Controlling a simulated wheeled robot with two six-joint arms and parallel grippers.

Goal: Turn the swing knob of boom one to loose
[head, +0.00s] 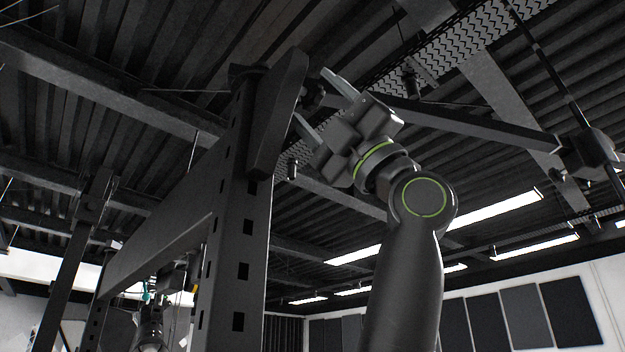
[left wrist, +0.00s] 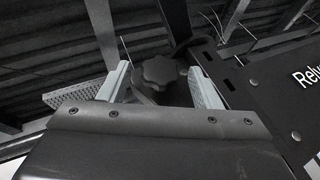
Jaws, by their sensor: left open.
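My left gripper (head: 311,95) is raised to the top of a dark perforated post, its two pale fingers open. A dark lobed swing knob (left wrist: 159,72) shows between those fingers in the left wrist view, with a gap visible on each side. In the head view the knob (head: 313,94) is small and dark between the fingertips. The boom (head: 480,126), a dark bar, runs right from behind my gripper. I cannot read any loose or tight mark on the knob. My right gripper is not in view.
The perforated post (head: 235,235) stands close left of my left arm. A beam (head: 160,240) runs off it to the lower left. A dark jointed block (head: 590,152) sits at the boom's right end. A lettered dark panel (left wrist: 280,90) lies right of the knob in the wrist view.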

